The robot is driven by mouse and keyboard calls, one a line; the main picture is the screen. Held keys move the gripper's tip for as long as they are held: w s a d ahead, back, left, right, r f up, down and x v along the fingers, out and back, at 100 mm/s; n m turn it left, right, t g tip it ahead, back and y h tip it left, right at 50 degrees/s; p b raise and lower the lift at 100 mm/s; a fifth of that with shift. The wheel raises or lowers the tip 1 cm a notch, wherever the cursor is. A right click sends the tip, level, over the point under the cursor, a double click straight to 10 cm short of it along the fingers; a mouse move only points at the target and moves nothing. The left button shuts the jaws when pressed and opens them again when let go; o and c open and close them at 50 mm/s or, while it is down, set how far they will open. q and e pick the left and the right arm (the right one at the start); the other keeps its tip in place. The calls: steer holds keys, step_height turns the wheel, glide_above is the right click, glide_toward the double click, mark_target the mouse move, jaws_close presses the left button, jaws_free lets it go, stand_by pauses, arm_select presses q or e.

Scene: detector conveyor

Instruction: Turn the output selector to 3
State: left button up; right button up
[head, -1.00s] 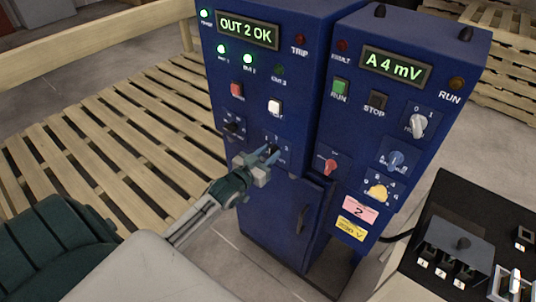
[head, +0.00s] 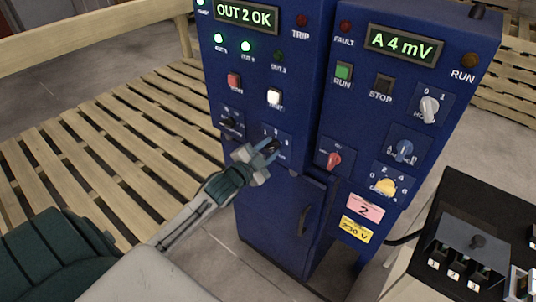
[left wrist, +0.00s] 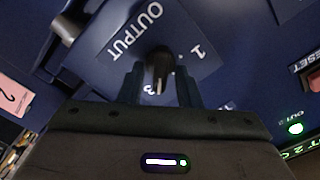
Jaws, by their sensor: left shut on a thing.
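The output selector is a black knob (left wrist: 160,68) on a blue plate marked OUTPUT, with a 1 and a partly covered 3 visible in the left wrist view. A pale mark on the knob points down in that view, close to the 3. My left gripper (left wrist: 160,88) is shut on the knob, one finger on each side. In the head view my left gripper (head: 266,149) covers much of the selector at the lower part of the left cabinet. The display (head: 247,15) reads OUT 2 OK. My right gripper is not in view.
The OUT 1 lamp (head: 220,39) and OUT 2 lamp (head: 246,46) are lit green; the OUT 3 lamp (head: 278,56) is dark. A red-handled switch (head: 333,160) is on the cabinet to the right.

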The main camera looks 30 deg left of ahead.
arm_select(q)
steer(key=shift+f+m+b, duration=0.1)
steer(key=shift+m+b, duration=0.45)
steer(key=shift+m, duration=0.65)
steer(key=o, duration=0.5)
steer(key=shift+o, duration=0.4)
